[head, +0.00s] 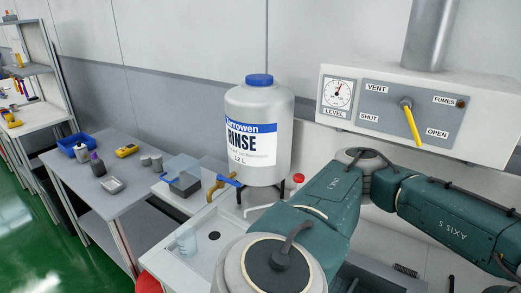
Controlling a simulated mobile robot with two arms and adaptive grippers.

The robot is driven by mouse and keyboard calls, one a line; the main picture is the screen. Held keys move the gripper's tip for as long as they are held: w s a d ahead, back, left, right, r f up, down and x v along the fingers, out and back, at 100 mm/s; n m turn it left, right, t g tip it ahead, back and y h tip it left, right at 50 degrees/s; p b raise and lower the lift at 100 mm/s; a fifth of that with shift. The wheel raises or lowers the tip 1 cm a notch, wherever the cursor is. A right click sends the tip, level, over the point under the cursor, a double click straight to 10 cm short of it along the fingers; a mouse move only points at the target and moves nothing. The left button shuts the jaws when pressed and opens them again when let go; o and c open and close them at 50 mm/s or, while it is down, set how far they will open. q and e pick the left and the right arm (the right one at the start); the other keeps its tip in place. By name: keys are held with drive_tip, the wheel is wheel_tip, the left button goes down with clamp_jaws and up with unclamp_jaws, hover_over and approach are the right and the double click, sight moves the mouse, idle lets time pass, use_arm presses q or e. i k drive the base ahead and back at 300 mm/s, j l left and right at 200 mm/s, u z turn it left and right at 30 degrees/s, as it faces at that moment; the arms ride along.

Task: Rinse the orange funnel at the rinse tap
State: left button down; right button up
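The rinse tap (219,187) is brass-coloured with a blue lever. It sits low on the front of a white rinse container (272,106) with a blue cap and a "RINSE 12 L" label. Below it is a pale basin (206,262) with a dark round drain hole (214,236). A clear cup (187,241) stands in the basin's left part. I see no orange funnel. My green arm crosses the lower right and hides part of the basin. Neither gripper shows, so I cannot see what they hold.
A grey side table (137,176) at left carries a blue bin (75,147), a yellow meter (126,151) and small containers. A vent panel (374,105) with a yellow lever (411,124) is at upper right. A red-capped bottle (298,180) stands behind my arm.

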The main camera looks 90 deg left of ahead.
sight(219, 177)
drive_tip(key=k+j+u, duration=0.15)
drive_tip(key=u, duration=0.2)
drive_tip(key=k+j+u, duration=0.15)
drive_tip(key=u, duration=0.15)
drive_tip(key=j+u, duration=0.35)
drive_tip(key=k+j, duration=0.1)
drive_tip(key=j, duration=0.25)
drive_tip(key=k+j+u, duration=0.1)
drive_tip(key=j, duration=0.2)
drive_tip(key=k+j, duration=0.15)
drive_tip(key=j, duration=0.2)
drive_tip(key=k+j, duration=0.1)
drive_tip(key=j, duration=0.25)
drive_tip(key=k+l+u, duration=0.05)
